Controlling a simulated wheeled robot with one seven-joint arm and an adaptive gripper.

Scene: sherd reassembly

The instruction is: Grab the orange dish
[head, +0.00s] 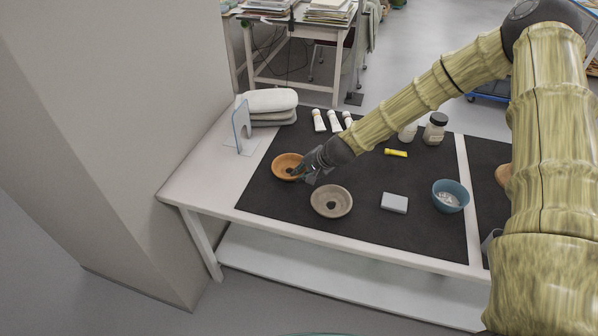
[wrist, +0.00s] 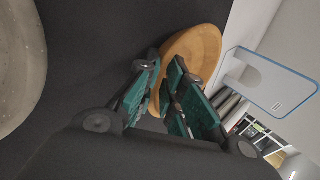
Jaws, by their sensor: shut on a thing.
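The orange dish (head: 284,163) sits at the left side of the black mat (head: 262,203), in the head view. It also shows in the wrist view (wrist: 203,45), where my gripper (wrist: 166,95) has its green-padded fingers closed on the dish's near rim. In the head view my gripper (head: 303,172) reaches in from the right and covers part of the dish's right side. I cannot tell whether the dish is lifted off the mat.
A grey-brown dish (head: 318,203) lies just in front of my gripper. A blue bowl (head: 449,190), a white block (head: 394,203) and a yellow tube (head: 396,153) lie farther right. A clear upright panel (head: 241,128) stands left, beside folded grey cloths (head: 268,102).

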